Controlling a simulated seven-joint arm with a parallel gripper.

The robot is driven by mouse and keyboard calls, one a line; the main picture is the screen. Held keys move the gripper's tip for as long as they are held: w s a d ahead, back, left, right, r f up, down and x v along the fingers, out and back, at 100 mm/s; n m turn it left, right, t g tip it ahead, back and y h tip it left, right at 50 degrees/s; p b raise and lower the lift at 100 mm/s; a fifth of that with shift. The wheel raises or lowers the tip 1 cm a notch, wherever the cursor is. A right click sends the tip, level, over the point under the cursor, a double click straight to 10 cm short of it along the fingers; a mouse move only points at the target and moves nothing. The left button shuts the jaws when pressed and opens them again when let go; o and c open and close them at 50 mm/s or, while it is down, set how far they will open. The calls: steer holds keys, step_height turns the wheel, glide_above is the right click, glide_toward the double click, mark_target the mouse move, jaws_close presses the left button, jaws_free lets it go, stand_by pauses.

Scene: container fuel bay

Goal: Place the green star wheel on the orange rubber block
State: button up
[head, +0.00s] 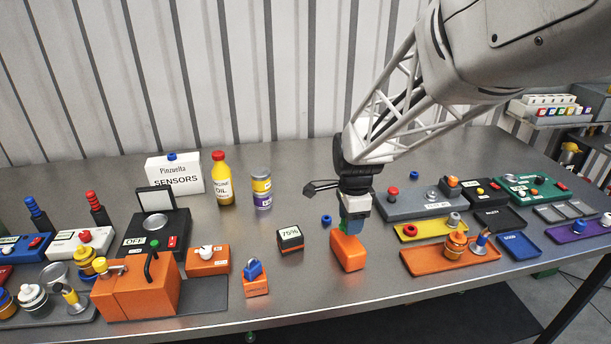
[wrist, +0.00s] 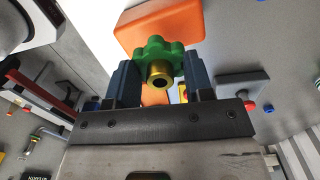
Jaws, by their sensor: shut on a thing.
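The green star wheel (wrist: 158,52) with a brass hub sits between the two blue fingers of my gripper (wrist: 155,75) in the wrist view. My gripper is shut on it. The orange rubber block (head: 348,252) stands on the metal table, and my gripper (head: 353,226) is right above it in the head view. The block also shows in the wrist view (wrist: 180,20), behind the wheel. In the head view the wheel is mostly hidden by the fingers. I cannot tell whether the wheel touches the block.
A small black-and-orange box (head: 290,239) marked 75% stands left of the block. An orange tray (head: 425,262) with parts and a yellow tray (head: 414,236) lie to the right. The table in front of the block is clear.

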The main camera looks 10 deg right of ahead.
mark_target(348, 239)
steer(key=shift+f, duration=1.75)
steer(key=shift+f, duration=0.1)
steer(key=o, duration=0.9)
step_height(348, 239, up, 12)
steer(key=shift+r, duration=0.1)
steer(key=shift+s, duration=0.1)
